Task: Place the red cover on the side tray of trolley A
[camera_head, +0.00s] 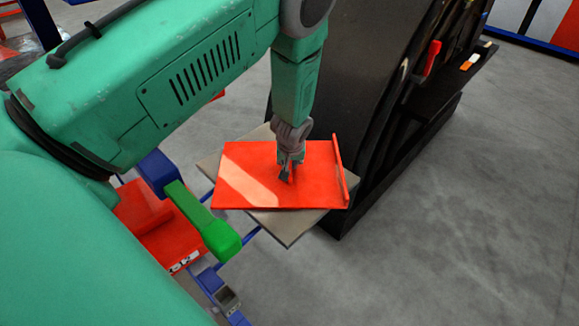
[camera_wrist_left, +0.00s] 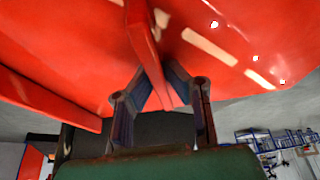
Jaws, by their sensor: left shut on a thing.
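The red cover (camera_head: 245,180) is a flat plate with a raised lip along its right edge. It lies over a beige-grey tray (camera_head: 288,228) beside the black trolley body; the tray's corners stick out around it. I cannot tell whether the cover touches the tray. My left gripper (camera_head: 288,174) points down at the middle of the cover. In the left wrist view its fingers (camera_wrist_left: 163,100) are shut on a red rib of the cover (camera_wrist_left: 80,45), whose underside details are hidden. My right gripper is not in view.
A tall black structure (camera_head: 345,75) stands behind and right of the tray, with a red handle (camera_head: 432,57) on it. A blue frame with another red panel (camera_head: 165,235) and a green-ended part (camera_head: 222,240) lie at lower left. The grey floor at right is clear.

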